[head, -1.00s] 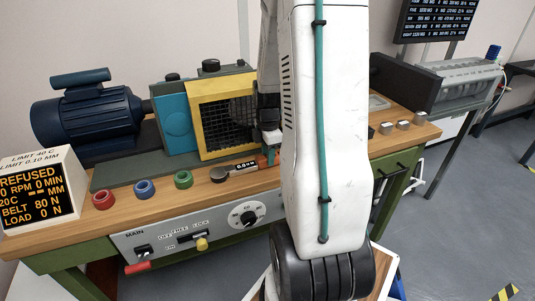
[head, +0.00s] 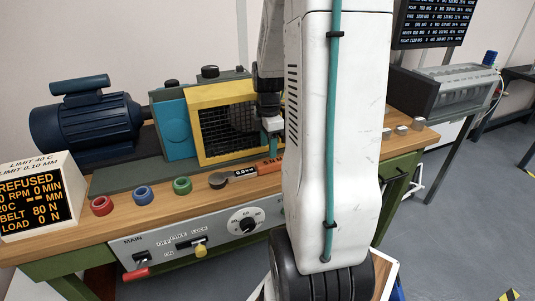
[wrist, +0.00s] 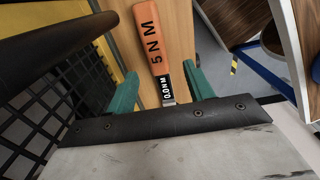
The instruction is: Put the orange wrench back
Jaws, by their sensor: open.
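The orange wrench (head: 268,165) lies on the wooden bench top, in front of the yellow-framed mesh guard. In the wrist view the orange handle (wrist: 151,37), marked 5 NM, runs between my two teal fingers. My gripper (head: 271,142) is open, with a finger on each side of the wrench and a gap to each. I cannot tell its height above the bench. My arm hides what lies to the right of the handle in the head view.
The mesh guard (head: 222,132) stands close behind my gripper. A blue motor (head: 88,122) is at back left, a sign box (head: 38,200) at far left. Small metal blocks (head: 401,130) sit at right.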

